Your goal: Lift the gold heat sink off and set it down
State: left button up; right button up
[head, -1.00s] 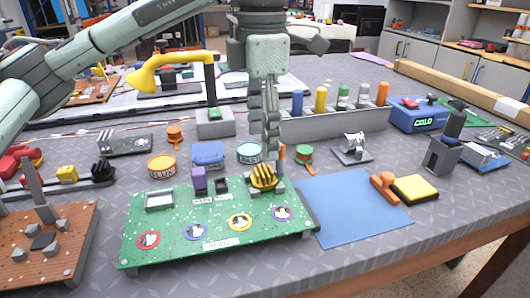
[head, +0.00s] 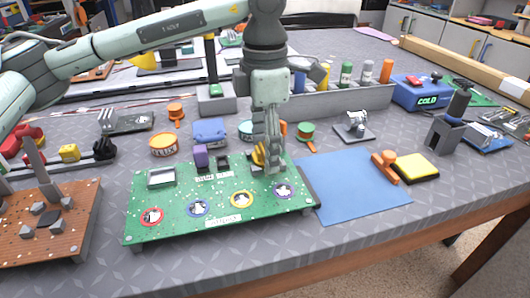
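The gold heat sink (head: 258,155) sits at the back right part of the green circuit board (head: 165,213). It is partly hidden behind my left gripper. My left gripper (head: 268,165) points straight down over the board, with its fingers at the heat sink's height. One finger covers the heat sink's right side. Whether the fingers press on it cannot be told from this angle. The heat sink shows no clear gap above the board. My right gripper is not in view.
A bare blue mat (head: 355,197) lies right of the board. An orange-handled tool (head: 385,168) and a yellow sponge pad (head: 415,167) touch or adjoin its right edge. Tins and spools stand behind the board, including an orange flux tin (head: 163,145). A brown board (head: 50,225) is at left.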

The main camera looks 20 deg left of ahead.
pick_arm(q)
jog(key=c, duration=1.2)
jog(key=shift+o, duration=0.2)
jog(key=shift+r, duration=0.1)
jog(key=shift+r, duration=0.45)
notch_tip(320, 180, up, 3)
jog(key=shift+f, duration=0.2)
jog(key=s+a+r+b, duration=0.1)
jog(key=s+a+r, duration=0.6)
jog(key=s, duration=0.2)
jog(key=shift+a+r, duration=0.2)
jog(key=shift+a, duration=0.1)
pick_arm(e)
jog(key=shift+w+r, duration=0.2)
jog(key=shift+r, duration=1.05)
